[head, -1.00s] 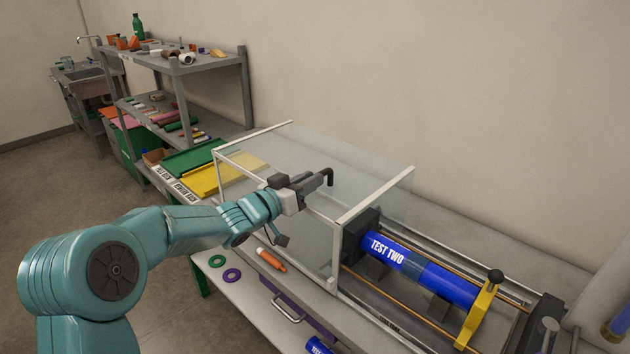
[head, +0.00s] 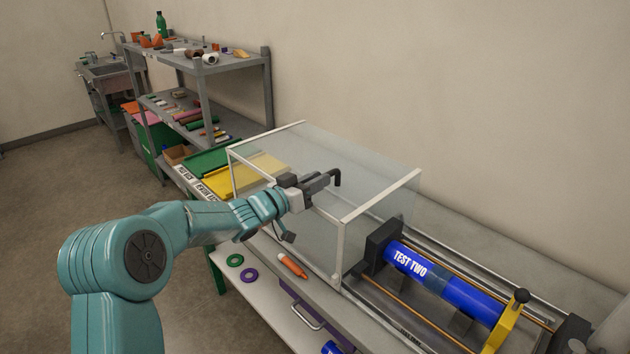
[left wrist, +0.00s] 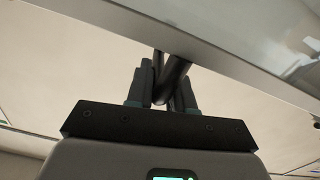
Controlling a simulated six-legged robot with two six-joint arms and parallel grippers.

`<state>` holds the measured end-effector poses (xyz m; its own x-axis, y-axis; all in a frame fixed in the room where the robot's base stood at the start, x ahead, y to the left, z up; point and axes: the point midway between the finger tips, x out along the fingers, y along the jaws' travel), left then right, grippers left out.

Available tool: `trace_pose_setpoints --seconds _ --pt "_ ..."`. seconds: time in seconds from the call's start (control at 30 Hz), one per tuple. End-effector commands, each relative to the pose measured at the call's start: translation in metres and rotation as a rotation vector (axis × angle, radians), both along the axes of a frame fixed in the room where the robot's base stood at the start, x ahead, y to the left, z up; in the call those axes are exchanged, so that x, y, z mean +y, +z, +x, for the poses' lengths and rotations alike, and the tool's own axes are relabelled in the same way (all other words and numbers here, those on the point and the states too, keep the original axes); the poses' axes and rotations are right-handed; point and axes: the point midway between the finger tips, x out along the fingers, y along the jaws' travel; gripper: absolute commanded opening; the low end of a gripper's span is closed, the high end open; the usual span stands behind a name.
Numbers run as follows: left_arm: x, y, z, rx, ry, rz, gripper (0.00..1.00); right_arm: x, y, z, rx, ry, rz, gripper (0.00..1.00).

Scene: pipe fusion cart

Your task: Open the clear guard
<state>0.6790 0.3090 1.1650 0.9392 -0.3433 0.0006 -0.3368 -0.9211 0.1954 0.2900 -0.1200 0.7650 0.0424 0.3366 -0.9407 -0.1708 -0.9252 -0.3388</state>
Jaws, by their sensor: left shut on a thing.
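The clear guard (head: 342,240) is a see-through box with white frame edges over the left part of the cart. The blue pipe marked TEST TWO (head: 410,264) and its dark clamp block (head: 380,245) lie uncovered to its right. My left gripper (head: 322,184) is at the guard's near top edge, shut on the guard's black handle (head: 337,177). In the left wrist view, the dark handle (left wrist: 172,82) runs between the fingers, below a pale frame bar (left wrist: 190,47). My right gripper is in neither view.
A yellow clamp lever (head: 507,320) stands at the right of the pipe. An orange marker (head: 292,266), a green ring (head: 235,260) and a purple ring (head: 249,275) lie in front of the guard. A grey shelf (head: 230,66) stands behind left; the wall is close behind.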

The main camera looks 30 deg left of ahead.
Motion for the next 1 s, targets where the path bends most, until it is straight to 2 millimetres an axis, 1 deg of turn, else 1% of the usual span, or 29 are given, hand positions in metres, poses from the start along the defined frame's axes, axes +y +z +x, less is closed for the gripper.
trace_pose_setpoints --seconds 0.03,0.07,0.1,0.4,0.47,0.53,0.67,0.9,1.0 --pt "-0.001 0.002 0.0 -0.004 -0.002 -0.002 0.0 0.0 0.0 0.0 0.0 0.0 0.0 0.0" --pt "-0.001 0.002 0.0 -0.004 -0.002 -0.002 0.32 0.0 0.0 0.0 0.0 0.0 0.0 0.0" --pt "0.0 0.002 0.0 -0.004 -0.002 -0.002 0.42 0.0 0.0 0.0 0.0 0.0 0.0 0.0" --pt "0.003 0.0 0.0 -0.002 -0.001 -0.001 0.42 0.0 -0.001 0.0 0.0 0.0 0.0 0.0" --pt "0.004 0.0 -0.004 -0.001 0.0 0.0 0.42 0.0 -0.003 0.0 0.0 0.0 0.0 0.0" --pt "0.008 -0.001 -0.012 -0.001 0.002 0.001 0.42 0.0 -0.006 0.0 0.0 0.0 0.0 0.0" --pt "0.018 -0.003 -0.039 -0.001 0.003 0.002 0.42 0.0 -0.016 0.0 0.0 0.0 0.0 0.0" --pt "0.04 -0.002 -0.101 -0.003 0.005 0.001 0.42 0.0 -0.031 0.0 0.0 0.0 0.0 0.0" --pt "0.047 -0.001 -0.121 -0.003 0.004 0.0 0.42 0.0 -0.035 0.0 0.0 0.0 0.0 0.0"
